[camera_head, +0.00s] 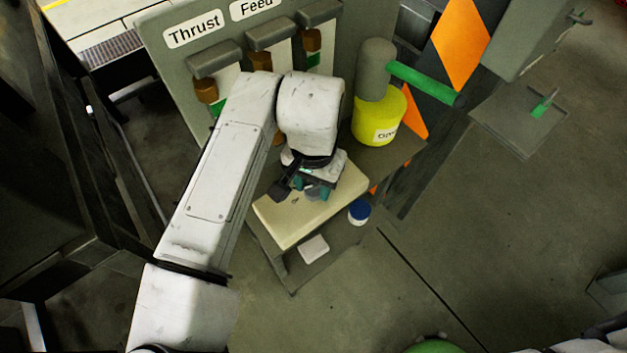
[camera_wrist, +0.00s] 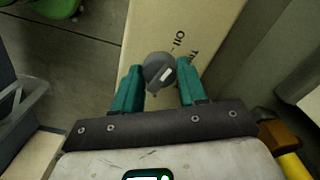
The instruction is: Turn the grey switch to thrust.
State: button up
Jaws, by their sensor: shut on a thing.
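The grey switch (camera_wrist: 156,68) is a round dark grey knob with a short white mark, on the top of a cream box (camera_wrist: 205,35). The cream box also shows in the head view (camera_head: 285,222). My gripper (camera_wrist: 157,85) has its teal fingers on either side of the knob and is shut on it. The white mark slants toward the upper right of the wrist view. Printed labels lie just beyond the knob: one reads "Oil", the other starts with "T" and is partly cut by a finger. In the head view my gripper (camera_head: 316,188) hides the knob.
A grey panel (camera_head: 352,20) with "Thrust" (camera_head: 194,29) and "Feed" labels and several levers stands behind. A yellow container (camera_head: 378,118) stands behind the box, below a grey cylinder with a green bar (camera_head: 422,83). A blue-lidded jar (camera_head: 359,211) sits at the box's right.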

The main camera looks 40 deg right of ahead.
aim_at(313, 185)
jog(key=m+b, duration=0.1)
jog(key=m, duration=0.3)
jog(key=shift+m+b, duration=0.3)
jog(key=shift+b, duration=0.05)
jog(key=m+b, duration=0.2)
jog(key=m, duration=0.2)
jog(key=shift+m, duration=0.4)
jog(key=o, duration=1.1)
jog(key=shift+c, duration=0.2)
notch_tip(313, 185, up, 11)
jog(key=shift+b, duration=0.4)
jog(key=shift+f, duration=0.1)
